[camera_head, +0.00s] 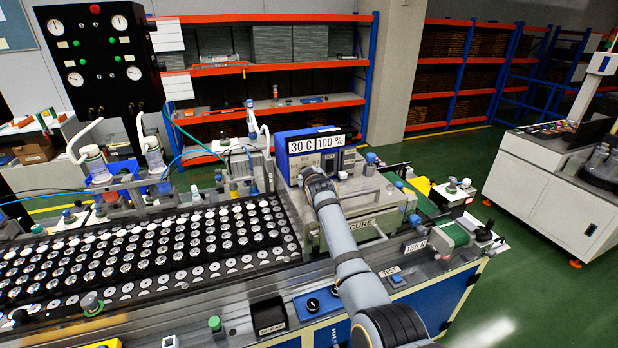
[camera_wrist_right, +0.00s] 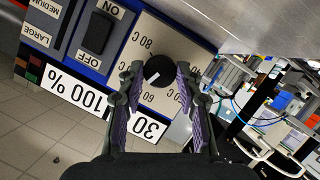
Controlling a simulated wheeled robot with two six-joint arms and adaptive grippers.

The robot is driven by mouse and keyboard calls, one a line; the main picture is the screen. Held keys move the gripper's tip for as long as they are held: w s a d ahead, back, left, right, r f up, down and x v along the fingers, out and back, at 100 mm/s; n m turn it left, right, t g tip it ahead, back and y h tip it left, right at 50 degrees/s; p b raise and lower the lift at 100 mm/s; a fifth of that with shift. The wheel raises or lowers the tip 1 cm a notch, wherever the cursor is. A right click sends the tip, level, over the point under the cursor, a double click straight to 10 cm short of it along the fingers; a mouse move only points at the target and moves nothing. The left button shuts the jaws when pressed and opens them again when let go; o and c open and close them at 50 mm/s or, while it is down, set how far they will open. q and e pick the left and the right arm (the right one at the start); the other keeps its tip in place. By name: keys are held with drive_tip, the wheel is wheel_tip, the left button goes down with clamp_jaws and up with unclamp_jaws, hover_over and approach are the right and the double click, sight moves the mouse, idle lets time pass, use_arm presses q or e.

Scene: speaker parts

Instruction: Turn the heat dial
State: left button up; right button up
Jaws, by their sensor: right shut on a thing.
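The heat dial (camera_wrist_right: 159,70) is a round black knob with a white mark on a pale panel, seen in the right wrist view. Temperature labels, among them 80 C and 60, stand around it. My right gripper (camera_wrist_right: 161,80) has one fingertip on each side of the dial and is shut on it. In the head view my right gripper (camera_head: 314,178) is at the front of the blue oven box (camera_head: 284,142), and hides the dial there. The display sign (camera_head: 316,144) reads 30 C and 100 %. My left gripper is in neither view.
A black ON switch (camera_wrist_right: 98,32) and a size selector marked MEDIUM and LARGE sit beside the dial. A conveyor with rows of speaker parts (camera_head: 150,250) lies left of the oven. A green roller (camera_head: 449,233) is at the right.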

drive_tip(key=o, duration=0.9)
drive_tip(key=shift+o, duration=1.3)
drive_tip(key=shift+w+f, duration=0.2)
drive_tip(key=shift+w, duration=0.1)
drive_tip(key=shift+s+r, duration=0.1)
drive_tip(key=shift+r, duration=0.15)
wheel_tip(320, 180, up, 10)
drive_tip(key=shift+f, duration=0.2)
drive_tip(key=shift+f, duration=0.15)
